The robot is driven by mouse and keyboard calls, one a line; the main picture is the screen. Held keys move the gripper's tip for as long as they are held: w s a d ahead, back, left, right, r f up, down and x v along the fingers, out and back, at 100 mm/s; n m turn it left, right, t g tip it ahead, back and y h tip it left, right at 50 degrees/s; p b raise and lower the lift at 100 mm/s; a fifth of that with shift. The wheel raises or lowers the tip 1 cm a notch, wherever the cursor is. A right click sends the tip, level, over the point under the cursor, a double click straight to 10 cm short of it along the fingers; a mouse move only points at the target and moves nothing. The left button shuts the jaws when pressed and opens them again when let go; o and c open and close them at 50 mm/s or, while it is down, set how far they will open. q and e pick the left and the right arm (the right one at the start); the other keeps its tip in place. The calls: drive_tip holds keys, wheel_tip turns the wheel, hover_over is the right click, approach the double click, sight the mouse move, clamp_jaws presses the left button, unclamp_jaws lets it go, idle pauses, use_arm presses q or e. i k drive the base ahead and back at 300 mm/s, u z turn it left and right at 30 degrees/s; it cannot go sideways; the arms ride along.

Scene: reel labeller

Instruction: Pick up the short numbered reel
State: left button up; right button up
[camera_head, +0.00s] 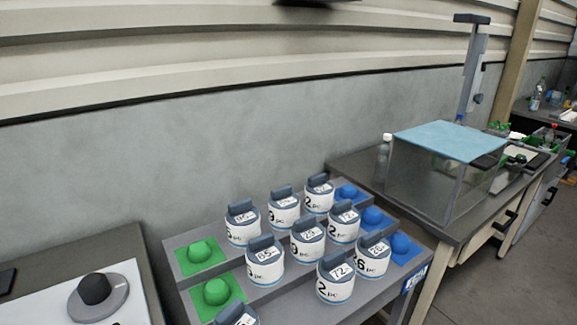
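Several white numbered reels with dark blue handled tops stand upright in rows on a grey stepped rack (377,292). In the front row are a reel marked 72 (335,288), one marked 26 (371,260) and a partly cut-off one (238,316) at the bottom edge. The middle row holds a reel marked 85 (265,268), a centre reel (307,245) and a right reel (343,228). The back row holds a left reel (243,230), a centre reel (284,216) and a right reel (319,200). I cannot tell which is short. Neither gripper is in view.
Green domed blocks (202,252) sit left on the rack, blue domed blocks (372,217) right. A clear box with a blue lid (452,140) and a bottle (384,158) stand on the right-hand bench. A black knob (94,289) on a grey disc is at lower left. A wall runs behind.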

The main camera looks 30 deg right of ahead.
sight(373, 252)
drive_tip(key=z, duration=1.65)
